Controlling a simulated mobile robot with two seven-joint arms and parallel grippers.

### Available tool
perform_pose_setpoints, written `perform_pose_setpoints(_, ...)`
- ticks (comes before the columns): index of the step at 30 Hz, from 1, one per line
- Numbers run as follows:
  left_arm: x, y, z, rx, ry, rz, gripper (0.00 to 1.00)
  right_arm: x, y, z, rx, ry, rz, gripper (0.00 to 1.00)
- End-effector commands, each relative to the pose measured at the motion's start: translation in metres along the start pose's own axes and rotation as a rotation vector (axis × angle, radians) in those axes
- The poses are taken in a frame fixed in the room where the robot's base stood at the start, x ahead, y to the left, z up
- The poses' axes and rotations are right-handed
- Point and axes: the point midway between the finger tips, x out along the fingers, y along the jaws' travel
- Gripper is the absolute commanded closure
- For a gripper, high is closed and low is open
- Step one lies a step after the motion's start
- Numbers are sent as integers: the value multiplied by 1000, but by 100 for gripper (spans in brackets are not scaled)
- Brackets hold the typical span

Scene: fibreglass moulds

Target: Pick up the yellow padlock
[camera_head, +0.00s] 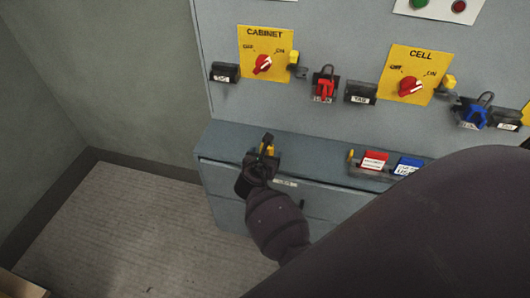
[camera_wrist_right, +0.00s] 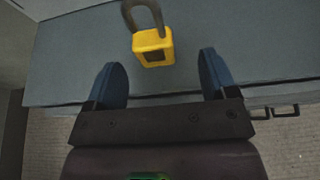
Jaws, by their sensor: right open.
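The yellow padlock (camera_wrist_right: 153,46) lies on the grey ledge (camera_wrist_right: 260,45) with its dark shackle pointing away from my right gripper (camera_wrist_right: 160,78). The gripper is open and empty, its two blue fingertips apart and short of the padlock, which lies ahead of the gap between them. In the head view, my right gripper (camera_head: 261,165) is at the front of the ledge and partly hides the padlock (camera_head: 268,150). My left gripper is not in view.
The panel behind carries CABINET (camera_head: 280,63) and CELL (camera_head: 427,62) switch plates. A red padlock (camera_head: 324,88) and a blue padlock (camera_head: 474,115) are on holders there. Drawers are below.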

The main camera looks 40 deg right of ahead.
Motion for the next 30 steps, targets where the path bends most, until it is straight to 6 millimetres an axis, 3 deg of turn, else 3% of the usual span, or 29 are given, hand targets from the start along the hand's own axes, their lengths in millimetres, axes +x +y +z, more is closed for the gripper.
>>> perform_pose_setpoints(5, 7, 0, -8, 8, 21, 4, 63, 8, 1, 0, 0, -1, 1, 21)
perform_pose_setpoints(14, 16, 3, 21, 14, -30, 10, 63, 42, 7, 0, -3, 3, -2, 21)
perform_pose_setpoints(19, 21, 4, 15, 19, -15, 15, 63, 55, 8, 4, -1, 2, 0, 21)
perform_pose_setpoints(27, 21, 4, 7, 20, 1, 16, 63, 56, 8, 8, 2, -1, 2, 21)
perform_pose_setpoints(30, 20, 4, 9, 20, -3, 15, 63, 56, 8, 8, 2, -1, 2, 34)
